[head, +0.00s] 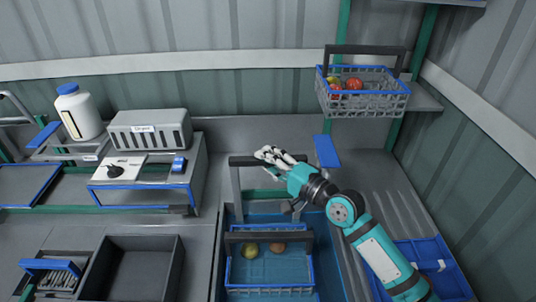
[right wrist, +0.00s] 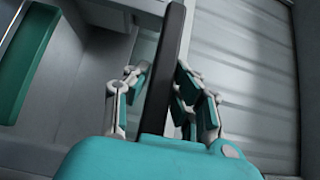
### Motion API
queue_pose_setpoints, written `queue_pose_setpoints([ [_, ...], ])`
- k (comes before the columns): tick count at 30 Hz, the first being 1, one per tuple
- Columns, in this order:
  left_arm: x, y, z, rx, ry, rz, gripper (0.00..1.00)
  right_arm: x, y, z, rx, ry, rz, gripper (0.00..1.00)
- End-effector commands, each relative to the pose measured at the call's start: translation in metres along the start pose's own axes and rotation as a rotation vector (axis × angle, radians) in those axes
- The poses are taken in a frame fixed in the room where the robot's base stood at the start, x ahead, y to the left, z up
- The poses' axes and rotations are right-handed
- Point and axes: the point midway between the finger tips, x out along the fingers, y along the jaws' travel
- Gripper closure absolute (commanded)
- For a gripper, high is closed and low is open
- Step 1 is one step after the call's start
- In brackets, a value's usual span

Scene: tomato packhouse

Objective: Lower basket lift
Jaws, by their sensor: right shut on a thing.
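The basket lift shows as a grey upright frame (head: 236,185) with a dark handle bar (head: 243,161) across its top. My right gripper (head: 272,160) is shut on this bar near its right part. In the right wrist view the dark bar (right wrist: 165,75) runs between the gripper's fingers (right wrist: 160,92). Below, a blue wire basket (head: 270,290) with a dark handle sits within a blue tub (head: 335,270). A yellowish fruit (head: 250,250) and an orange-brown fruit (head: 278,247) lie in it. My left gripper is not in view.
A second basket (head: 365,103) with red and yellow fruit stands on a shelf at the upper right. To the left are a grey slotted box (head: 150,130), a white bottle (head: 80,112) and an empty dark bin (head: 135,270). A blue crate (head: 440,265) lies at the lower right.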

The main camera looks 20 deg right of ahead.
Motion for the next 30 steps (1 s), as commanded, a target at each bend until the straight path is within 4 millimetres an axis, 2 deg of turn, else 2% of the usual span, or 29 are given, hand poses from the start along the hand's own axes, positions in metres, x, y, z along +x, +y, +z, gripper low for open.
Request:
queue_pose_setpoints([
  [1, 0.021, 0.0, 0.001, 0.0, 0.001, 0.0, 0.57, -0.001, 0.031, 0.001, 0.001, -0.004, 0.017, 1.0],
  [7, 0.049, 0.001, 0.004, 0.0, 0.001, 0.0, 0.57, -0.001, 0.071, 0.002, 0.001, -0.005, 0.018, 1.0],
  [12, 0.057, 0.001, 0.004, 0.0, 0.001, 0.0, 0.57, -0.001, 0.082, 0.002, 0.001, -0.005, 0.016, 1.0],
  [22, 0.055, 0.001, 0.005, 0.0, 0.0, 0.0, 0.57, -0.001, 0.079, 0.002, 0.0, -0.004, 0.012, 1.0],
  [23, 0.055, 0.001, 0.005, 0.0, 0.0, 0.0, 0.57, -0.001, 0.078, 0.001, 0.0, -0.004, 0.011, 0.75],
  [27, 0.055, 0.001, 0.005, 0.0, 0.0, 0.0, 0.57, -0.001, 0.077, 0.001, 0.0, -0.003, 0.009, 0.56],
  [30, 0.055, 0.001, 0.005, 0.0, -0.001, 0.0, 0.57, -0.001, 0.077, 0.001, 0.0, -0.003, 0.008, 0.56],
])
